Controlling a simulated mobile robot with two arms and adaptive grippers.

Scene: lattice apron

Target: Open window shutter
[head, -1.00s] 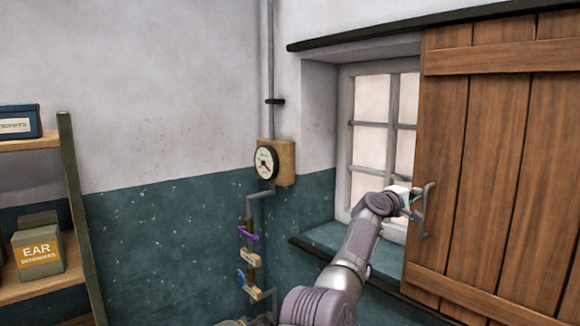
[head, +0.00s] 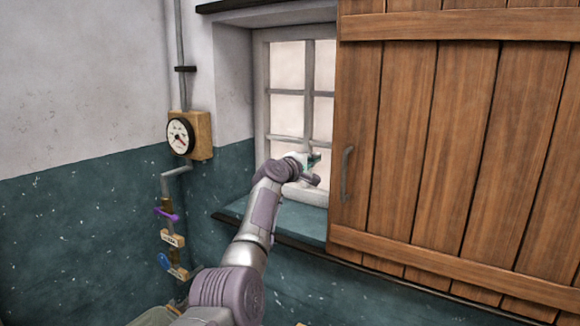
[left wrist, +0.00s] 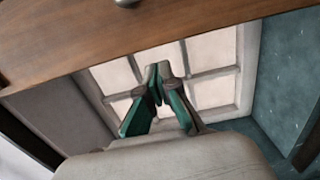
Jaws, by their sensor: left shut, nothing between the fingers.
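The window shutter (head: 420,140) is a brown plank panel covering the right part of the window (head: 288,90); the window's left panes show. Its grey handle (head: 346,174) is on the shutter's left edge. My left gripper (head: 314,168) is in front of the panes, left of the handle and apart from it. In the left wrist view, my left gripper (left wrist: 159,80) has its fingers together with nothing between them. The shutter (left wrist: 150,35) crosses the top of that view, and a bit of grey metal shows at its top edge. My right gripper is not in view.
A dark rail (head: 260,5) runs above the window. A sill (head: 300,222) lies below it. On the left wall are a round gauge (head: 181,136), a pipe (head: 182,85) and coloured valves with tags (head: 172,239).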

